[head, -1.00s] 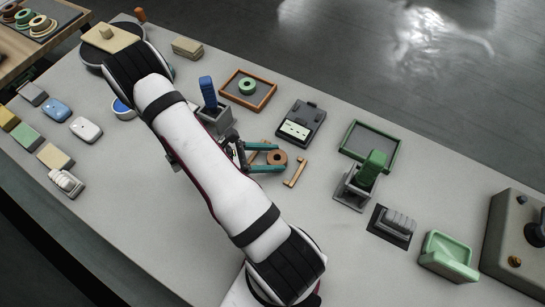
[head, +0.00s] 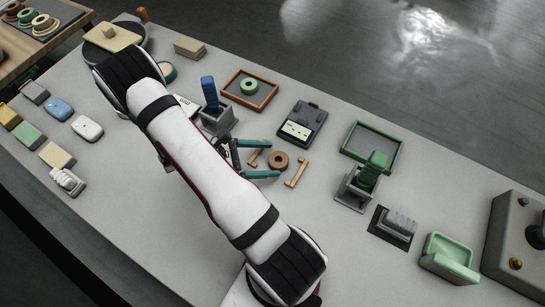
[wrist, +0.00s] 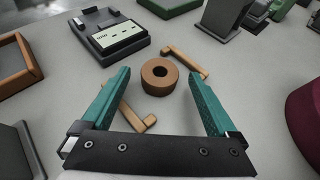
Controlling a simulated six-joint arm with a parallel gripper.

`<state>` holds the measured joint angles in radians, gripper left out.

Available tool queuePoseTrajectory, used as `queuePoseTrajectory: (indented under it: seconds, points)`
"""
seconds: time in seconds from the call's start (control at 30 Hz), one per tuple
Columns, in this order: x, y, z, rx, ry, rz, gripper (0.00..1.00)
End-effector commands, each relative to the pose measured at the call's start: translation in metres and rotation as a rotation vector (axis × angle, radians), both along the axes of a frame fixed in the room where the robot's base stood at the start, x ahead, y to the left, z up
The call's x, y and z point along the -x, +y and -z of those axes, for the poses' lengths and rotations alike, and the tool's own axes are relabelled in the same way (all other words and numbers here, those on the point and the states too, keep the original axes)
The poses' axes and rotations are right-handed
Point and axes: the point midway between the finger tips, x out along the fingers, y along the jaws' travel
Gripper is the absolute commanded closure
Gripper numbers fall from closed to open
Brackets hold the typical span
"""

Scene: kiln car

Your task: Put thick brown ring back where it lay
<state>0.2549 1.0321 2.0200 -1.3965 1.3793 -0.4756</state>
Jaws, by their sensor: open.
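The thick brown ring (head: 278,160) lies flat on the grey table between two tan brackets, one on its left (head: 255,152) and one on its right (head: 297,170). My gripper (head: 262,159) is open, with its teal fingers to the left of the ring. In the wrist view the ring (wrist: 159,76) lies just beyond the fingertips (wrist: 160,85), apart from both. The brackets show there too, one partly behind the left finger (wrist: 125,112) and one beyond the ring (wrist: 187,62).
A grey scale-like device (head: 303,124) stands behind the ring. An orange-framed tray (head: 262,102) with a green ring (head: 249,86) is further back. A grey holder with a green block (head: 374,167) stands to the right. The table in front of the ring is clear.

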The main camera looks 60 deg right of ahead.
Motion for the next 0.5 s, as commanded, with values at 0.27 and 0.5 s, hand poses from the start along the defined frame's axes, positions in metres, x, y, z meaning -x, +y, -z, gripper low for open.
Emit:
queuePoseTrajectory:
  seconds: [0.27,0.5]
  points:
    - [-0.049,0.048,-0.033,0.0,-0.004,-0.003,0.06]
    - [-0.063,0.063,-0.043,-0.001,0.0,0.0,0.06]
